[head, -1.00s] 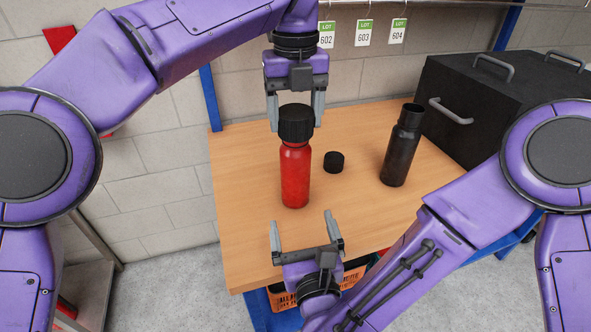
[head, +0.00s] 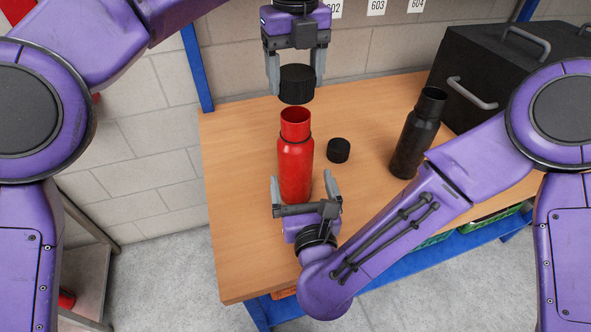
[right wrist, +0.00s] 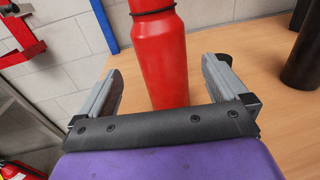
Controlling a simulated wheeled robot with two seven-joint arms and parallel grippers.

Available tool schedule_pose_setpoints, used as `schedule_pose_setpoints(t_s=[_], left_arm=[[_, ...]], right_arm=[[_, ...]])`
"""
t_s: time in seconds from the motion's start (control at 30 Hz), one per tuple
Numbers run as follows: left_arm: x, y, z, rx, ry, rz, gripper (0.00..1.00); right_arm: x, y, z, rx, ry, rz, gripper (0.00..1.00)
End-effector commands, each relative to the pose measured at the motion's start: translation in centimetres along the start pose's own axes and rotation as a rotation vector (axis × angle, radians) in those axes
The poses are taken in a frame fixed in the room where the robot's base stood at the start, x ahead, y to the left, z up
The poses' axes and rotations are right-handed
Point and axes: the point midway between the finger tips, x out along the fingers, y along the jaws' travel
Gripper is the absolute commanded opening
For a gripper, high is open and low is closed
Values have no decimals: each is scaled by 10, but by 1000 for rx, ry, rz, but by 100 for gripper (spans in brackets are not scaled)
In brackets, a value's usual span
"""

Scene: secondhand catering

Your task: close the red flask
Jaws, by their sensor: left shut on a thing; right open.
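The red flask (head: 295,160) stands upright on the wooden table, its mouth open at the top. It also shows in the right wrist view (right wrist: 160,60), its top cut off. My left gripper (head: 294,84) is shut on a large black lid (head: 297,84) and holds it above the flask's mouth, apart from it. My right gripper (head: 305,188) is open and low at the near side of the flask. In the right wrist view its fingers (right wrist: 162,88) point toward the flask, one to either side of its lower body.
A smaller black cap (head: 339,150) lies on the table (head: 240,210) right of the flask. An open black bottle (head: 414,140) stands farther right, before a black box with grey handles (head: 500,75). The table's left part is clear.

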Motion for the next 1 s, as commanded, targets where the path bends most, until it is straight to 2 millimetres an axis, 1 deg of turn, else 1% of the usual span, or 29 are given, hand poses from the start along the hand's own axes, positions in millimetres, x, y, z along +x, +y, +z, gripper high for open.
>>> schedule_pose_setpoints(t_s=[0.1, 0.3, 0.4, 0.5, 0.67, 0.93, 0.97, 1.0], left_arm=[[0, 0, 0, 0, 0, 0, 39], [0, 0, 0, 0, 0, 0, 39], [0, 0, 0, 0, 0, 0, 39], [0, 0, 0, 0, 0, 0, 39], [0, 0, 0, 0, 0, 0, 39], [0, 0, 0, 0, 0, 0, 39], [0, 0, 0, 0, 0, 0, 39], [0, 0, 0, 0, 0, 0, 39]], right_arm=[[23, -1, 0, 1, 0, -5, 100], [63, -1, 0, 1, 0, -3, 100], [80, -1, 0, 0, 0, -3, 100], [94, -1, 0, 0, 0, -2, 100], [104, -1, 0, -1, 1, -1, 100], [105, 0, 0, -1, 1, 0, 100], [105, 0, 0, -1, 1, 0, 94], [105, 0, 0, -1, 1, 0, 80]])
